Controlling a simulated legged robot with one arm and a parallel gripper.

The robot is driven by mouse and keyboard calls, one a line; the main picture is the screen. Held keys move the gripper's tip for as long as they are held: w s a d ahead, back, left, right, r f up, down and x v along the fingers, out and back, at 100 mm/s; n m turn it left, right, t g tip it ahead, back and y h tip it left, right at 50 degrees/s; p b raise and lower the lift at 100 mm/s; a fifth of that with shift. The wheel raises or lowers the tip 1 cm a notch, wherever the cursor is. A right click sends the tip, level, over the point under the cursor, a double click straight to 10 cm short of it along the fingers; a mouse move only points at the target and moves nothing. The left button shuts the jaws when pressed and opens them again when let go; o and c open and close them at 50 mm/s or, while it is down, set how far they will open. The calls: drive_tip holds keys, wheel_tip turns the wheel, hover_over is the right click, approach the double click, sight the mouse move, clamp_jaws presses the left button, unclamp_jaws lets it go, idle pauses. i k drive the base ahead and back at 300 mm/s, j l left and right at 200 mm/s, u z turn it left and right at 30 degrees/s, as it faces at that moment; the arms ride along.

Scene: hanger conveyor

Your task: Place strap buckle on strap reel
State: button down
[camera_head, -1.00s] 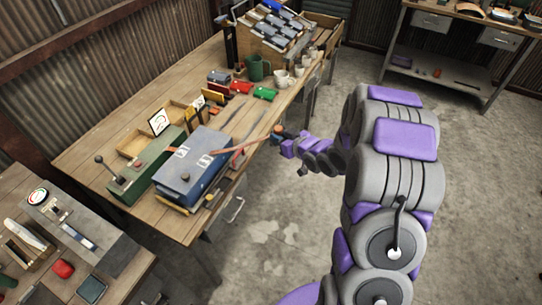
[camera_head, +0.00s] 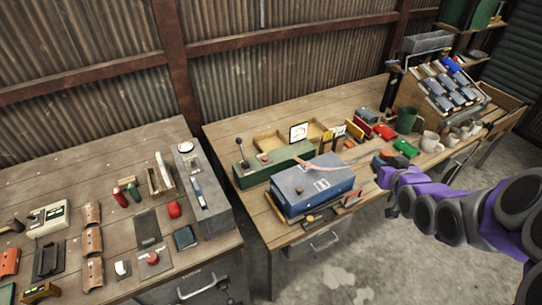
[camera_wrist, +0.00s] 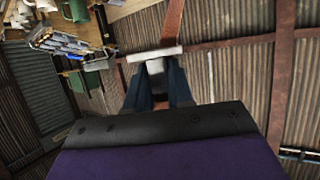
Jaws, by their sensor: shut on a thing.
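My gripper (camera_head: 380,160) is at the right side of the blue box (camera_head: 312,187), over the table's front edge. In the wrist view, my gripper (camera_wrist: 156,75) is shut on the strap buckle, a pale metal bar (camera_wrist: 154,54) crossing the fingertips. In the head view, the strap (camera_head: 328,164) stretches from above the blue box to my gripper. The buckle is too small to make out there. I cannot tell for certain which thing is the strap reel.
A green lever machine (camera_head: 272,165) stands behind the blue box. Green mug (camera_head: 407,119), white cups (camera_head: 430,141) and a tilted rack (camera_head: 440,92) stand to the right. A second bench (camera_head: 60,166) with several tools stands left. The floor (camera_head: 365,250) in front is clear.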

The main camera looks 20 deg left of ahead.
sight(283, 154)
drive_tip(key=i+u, duration=0.1)
drive_tip(key=u, duration=0.3)
drive_tip(key=l+u, duration=0.15)
drive_tip(key=u, duration=0.25)
drive_tip(key=i+l+u, duration=0.1)
drive_tip(key=u, duration=0.3)
drive_tip(key=l+u, duration=0.15)
drive_tip(key=u, duration=0.25)
drive_tip(key=i+l+u, duration=0.1)
drive_tip(key=l+u, duration=0.25)
drive_tip(key=l, duration=0.4)
drive_tip(key=l+u, duration=0.35)
drive_tip(key=l, duration=0.45)
drive_tip(key=l+u, duration=0.35)
drive_tip(key=l, duration=0.45)
drive_tip(key=k+l, duration=0.1)
drive_tip(key=l, duration=0.35)
drive_tip(key=k+l, duration=0.1)
drive_tip(key=l, duration=0.4)
drive_tip(key=k+l, duration=0.1)
drive_tip(key=l, duration=0.35)
